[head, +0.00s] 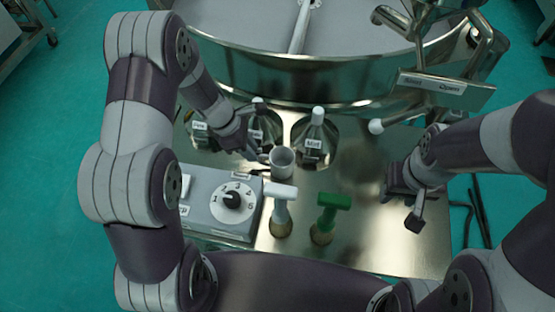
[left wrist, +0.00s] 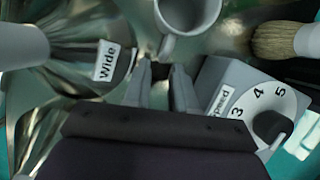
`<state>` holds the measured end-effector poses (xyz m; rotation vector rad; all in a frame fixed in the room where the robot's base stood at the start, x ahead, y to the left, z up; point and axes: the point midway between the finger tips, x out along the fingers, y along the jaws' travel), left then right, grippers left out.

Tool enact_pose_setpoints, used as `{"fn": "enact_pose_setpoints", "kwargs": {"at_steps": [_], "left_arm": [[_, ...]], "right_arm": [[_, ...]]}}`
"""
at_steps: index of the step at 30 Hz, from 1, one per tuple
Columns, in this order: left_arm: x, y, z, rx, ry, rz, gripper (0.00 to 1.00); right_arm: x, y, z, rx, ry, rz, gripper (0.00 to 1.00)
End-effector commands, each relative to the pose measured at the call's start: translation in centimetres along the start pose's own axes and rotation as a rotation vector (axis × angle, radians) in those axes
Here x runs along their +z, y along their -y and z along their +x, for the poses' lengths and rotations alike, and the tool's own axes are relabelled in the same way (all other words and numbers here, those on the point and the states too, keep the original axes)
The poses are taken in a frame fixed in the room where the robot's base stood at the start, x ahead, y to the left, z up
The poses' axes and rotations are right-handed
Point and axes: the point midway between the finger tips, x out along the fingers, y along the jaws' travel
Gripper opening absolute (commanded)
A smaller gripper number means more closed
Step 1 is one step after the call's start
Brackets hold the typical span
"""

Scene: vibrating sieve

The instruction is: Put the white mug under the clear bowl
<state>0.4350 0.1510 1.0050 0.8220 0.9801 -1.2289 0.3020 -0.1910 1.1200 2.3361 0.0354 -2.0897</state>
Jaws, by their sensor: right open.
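The white mug (head: 281,162) stands upright on the metal plate below the big drum. It also shows at the top of the left wrist view (left wrist: 187,18), with its handle toward my left gripper. My left gripper (head: 259,153) is just left of the mug. In the left wrist view its fingertips (left wrist: 161,68) are apart, close to the handle, with no grip on it visible. My right gripper (head: 402,208) is open and empty over the plate's right side. I cannot make out a clear bowl for certain.
A speed dial box (head: 222,203) sits left of the mug. A white-handled brush (head: 281,208) and a green-handled brush (head: 325,218) stand in front. Shiny cones, one labelled Mist (head: 314,143), stand behind.

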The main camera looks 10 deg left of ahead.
Motion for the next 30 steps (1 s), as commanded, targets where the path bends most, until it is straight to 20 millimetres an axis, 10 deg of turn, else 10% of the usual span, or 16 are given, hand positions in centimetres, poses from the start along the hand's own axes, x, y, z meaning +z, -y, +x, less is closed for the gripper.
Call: {"fn": "enact_pose_setpoints", "kwargs": {"at_steps": [11, 17, 21, 30], "left_arm": [[0.6, 0.0, 5.5, -0.001, -0.001, 0.0, 0.25], [0.6, -0.1, 5.8, 0.001, -0.001, 0.001, 0.25], [0.6, -0.1, 5.7, 0.001, -0.001, 0.001, 0.0], [0.6, -0.1, 5.7, 0.001, -0.001, 0.001, 0.0]], "right_arm": [[-0.1, 0.0, -0.9, 0.0, -0.001, 0.0, 0.43], [-0.1, 0.0, -0.9, 0.0, 0.0, 0.0, 0.43], [-0.1, 0.0, -0.9, 0.0, 0.0, 0.0, 0.43], [-0.1, 0.0, -0.9, 0.0, -0.001, 0.0, 0.43]]}}
